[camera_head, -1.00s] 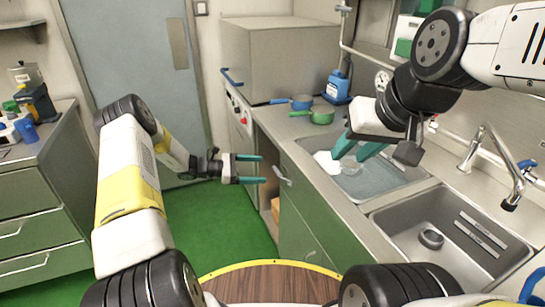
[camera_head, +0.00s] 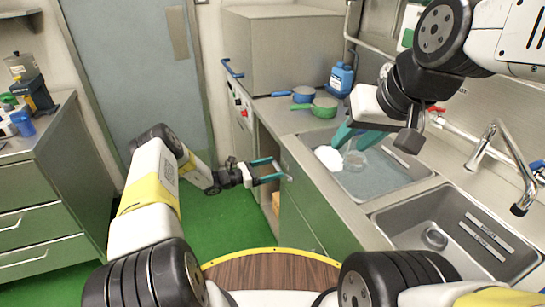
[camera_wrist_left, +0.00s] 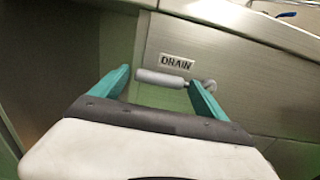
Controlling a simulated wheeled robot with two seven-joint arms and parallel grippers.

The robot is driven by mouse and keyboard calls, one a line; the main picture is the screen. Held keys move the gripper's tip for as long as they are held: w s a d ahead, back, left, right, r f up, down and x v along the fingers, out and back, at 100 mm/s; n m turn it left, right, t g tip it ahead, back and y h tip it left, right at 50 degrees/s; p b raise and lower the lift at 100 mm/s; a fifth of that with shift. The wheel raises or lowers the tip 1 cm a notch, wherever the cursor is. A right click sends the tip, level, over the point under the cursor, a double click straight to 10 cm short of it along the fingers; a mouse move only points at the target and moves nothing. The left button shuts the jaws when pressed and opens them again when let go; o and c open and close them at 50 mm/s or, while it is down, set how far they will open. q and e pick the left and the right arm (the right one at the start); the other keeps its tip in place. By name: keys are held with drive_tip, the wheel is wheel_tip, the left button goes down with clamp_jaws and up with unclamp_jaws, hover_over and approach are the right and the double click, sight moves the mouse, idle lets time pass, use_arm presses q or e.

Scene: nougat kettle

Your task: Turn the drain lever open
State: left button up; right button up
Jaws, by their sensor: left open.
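The drain lever (camera_wrist_left: 160,78) is a grey, roughly horizontal handle with a round pivot (camera_wrist_left: 209,85) at its right end in the left wrist view. It sits below a DRAIN label (camera_wrist_left: 177,61) on the green cabinet front. My left gripper (camera_head: 281,170) is open at the cabinet front. In its wrist view the handle shows between the two teal fingers (camera_wrist_left: 157,85), with the right finger near the pivot; I cannot tell if they touch. My right gripper (camera_head: 352,145) is over the far sink basin, its fingers apart.
The far basin (camera_head: 405,178) holds water, a white lump (camera_head: 328,158) and a clear round thing (camera_head: 355,160). A near basin (camera_head: 400,225) and tap (camera_head: 505,160) are at the right. Blue (camera_head: 303,94) and green (camera_head: 323,107) pans stand on the counter. Green floor lies open left of the cabinet.

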use_arm(q)
drive_tip(key=shift+d, duration=0.1)
clamp_jaws()
idle(0.4)
drive_tip(key=shift+r, duration=0.1)
